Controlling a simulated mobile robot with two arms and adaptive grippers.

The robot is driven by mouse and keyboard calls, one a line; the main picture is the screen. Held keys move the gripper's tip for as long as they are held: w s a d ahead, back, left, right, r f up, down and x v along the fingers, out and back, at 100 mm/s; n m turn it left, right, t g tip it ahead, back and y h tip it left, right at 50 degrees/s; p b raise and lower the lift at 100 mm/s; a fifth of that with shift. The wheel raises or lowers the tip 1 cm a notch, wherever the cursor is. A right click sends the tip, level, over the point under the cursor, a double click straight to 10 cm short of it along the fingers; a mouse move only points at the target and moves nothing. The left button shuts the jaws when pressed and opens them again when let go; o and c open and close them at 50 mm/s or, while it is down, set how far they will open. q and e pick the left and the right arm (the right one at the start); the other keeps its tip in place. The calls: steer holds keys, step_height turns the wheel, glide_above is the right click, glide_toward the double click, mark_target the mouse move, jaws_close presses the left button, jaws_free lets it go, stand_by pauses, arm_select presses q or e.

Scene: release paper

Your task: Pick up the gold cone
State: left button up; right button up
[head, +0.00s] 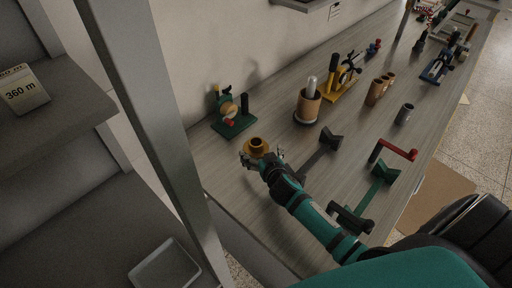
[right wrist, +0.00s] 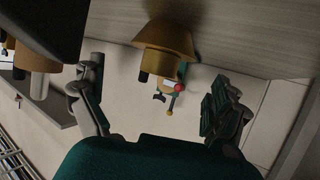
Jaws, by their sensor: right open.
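The gold cone (head: 257,146) stands on the wooden bench near its near left end, with a round opening in its top. It also shows in the right wrist view (right wrist: 166,42), upside down at the top of the picture, where the bench appears overhead. My right gripper (head: 262,160) is open and low over the bench, right at the cone. In the right wrist view its two fingers (right wrist: 158,95) are spread wide, with the cone in line with the gap between them. I see no finger closed on it. My left gripper is not in view.
A green device (head: 232,122) stands behind the cone. A wooden cup (head: 308,106), a yellow stand (head: 340,90) and a grey cup (head: 404,115) stand farther along. A dark bar-shaped tool (head: 322,152) lies right of the gripper. A grey post (head: 150,110) rises at the left.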

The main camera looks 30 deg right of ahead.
mark_target(258, 150)
steer(key=shift+x, duration=0.85)
steer(key=shift+w, duration=0.35)
steer(key=p+x, duration=0.1)
steer(key=x, duration=0.2)
steer(key=shift+d+f, duration=0.1)
steer(key=shift+f, duration=0.15)
steer(key=shift+w+f, duration=0.25)
steer(key=shift+w, duration=0.2)
steer(key=shift+c, duration=0.5)
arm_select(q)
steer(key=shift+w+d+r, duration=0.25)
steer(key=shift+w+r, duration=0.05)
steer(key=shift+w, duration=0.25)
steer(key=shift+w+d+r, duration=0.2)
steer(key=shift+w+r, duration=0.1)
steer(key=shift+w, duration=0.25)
arm_select(e)
steer(key=shift+s, duration=0.15)
steer(key=c, duration=1.1)
